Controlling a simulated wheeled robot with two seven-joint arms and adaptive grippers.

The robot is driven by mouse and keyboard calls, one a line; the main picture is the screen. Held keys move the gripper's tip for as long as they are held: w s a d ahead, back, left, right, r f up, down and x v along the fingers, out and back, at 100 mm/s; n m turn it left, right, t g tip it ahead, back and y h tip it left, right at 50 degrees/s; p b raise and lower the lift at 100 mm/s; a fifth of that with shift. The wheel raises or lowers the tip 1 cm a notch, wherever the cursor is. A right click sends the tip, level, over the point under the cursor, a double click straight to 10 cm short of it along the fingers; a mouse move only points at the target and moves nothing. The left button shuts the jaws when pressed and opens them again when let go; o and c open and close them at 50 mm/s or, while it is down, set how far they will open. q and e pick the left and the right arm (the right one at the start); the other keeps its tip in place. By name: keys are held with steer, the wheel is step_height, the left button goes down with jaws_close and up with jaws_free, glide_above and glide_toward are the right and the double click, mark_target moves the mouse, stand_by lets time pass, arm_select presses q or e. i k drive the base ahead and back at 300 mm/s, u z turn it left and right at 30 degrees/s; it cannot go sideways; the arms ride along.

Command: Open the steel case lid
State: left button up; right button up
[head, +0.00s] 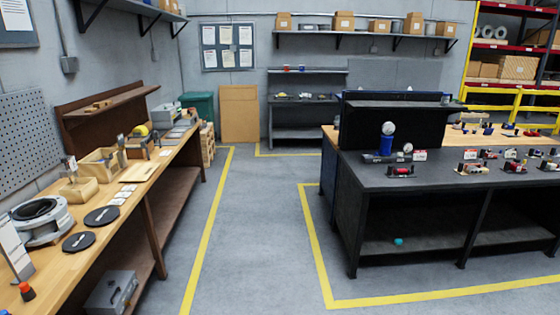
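A grey metal case (112,292) with a dark handle sits low at the left, on the lower shelf under the wooden workbench. Its lid looks shut, and its lower part is cut by the picture's bottom edge. Another grey box (165,115) stands on the far end of the same bench; it is too small to tell its lid state. I cannot tell for sure which one is the steel case. Neither of my grippers shows in the head view.
The wooden workbench (152,182) runs along the left wall with trays, tools and black discs on it. A dark workbench (470,178) with valve parts stands at the right. Clear grey floor (252,215) with yellow lines lies between them.

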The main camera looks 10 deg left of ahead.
mark_target(108, 292)
steer(key=u, duration=0.2)
steer(key=i, duration=1.75)
steer(key=u, duration=1.2)
steer(key=i, duration=0.9)
steer(key=u, duration=1.1)
